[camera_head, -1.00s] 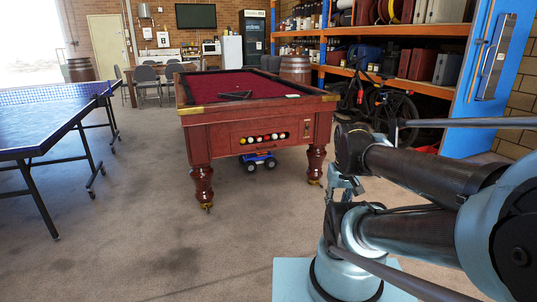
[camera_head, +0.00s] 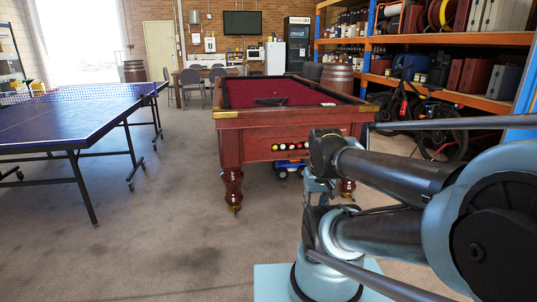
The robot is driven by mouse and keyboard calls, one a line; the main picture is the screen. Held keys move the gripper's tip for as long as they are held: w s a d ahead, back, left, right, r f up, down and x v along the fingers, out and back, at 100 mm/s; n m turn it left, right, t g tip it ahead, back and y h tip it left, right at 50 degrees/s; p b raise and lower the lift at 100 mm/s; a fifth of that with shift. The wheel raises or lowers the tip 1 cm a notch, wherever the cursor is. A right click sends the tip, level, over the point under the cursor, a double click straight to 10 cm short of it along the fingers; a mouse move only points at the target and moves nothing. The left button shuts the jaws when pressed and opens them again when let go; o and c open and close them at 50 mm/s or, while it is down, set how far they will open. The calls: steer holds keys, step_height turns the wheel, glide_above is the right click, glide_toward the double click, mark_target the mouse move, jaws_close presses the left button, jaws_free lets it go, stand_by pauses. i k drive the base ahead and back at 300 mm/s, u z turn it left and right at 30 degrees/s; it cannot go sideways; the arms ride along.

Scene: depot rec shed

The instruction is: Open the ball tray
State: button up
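The ball tray (camera_head: 291,147) is a dark slot in the near end of the red-brown pool table (camera_head: 257,135), with several coloured balls showing in a row. Part of its right side is hidden behind my arm, and I cannot tell whether the tray is open or shut. My gripper (camera_head: 317,187) seems to be at the end of my folded arm, in front of the table and apart from the tray in depth. Its fingers are too small and overlapped to tell their state.
A blue table-tennis table (camera_head: 70,122) stands at left. A small blue wheeled thing (camera_head: 283,173) is under the pool table. A bicycle (camera_head: 440,130) and loaded shelves (camera_head: 460,40) are at right. Carpet in front of the pool table is clear.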

mark_target(267, 153)
steer(key=u, duration=0.2)
steer(key=i, duration=1.6)
steer(key=z, duration=0.55)
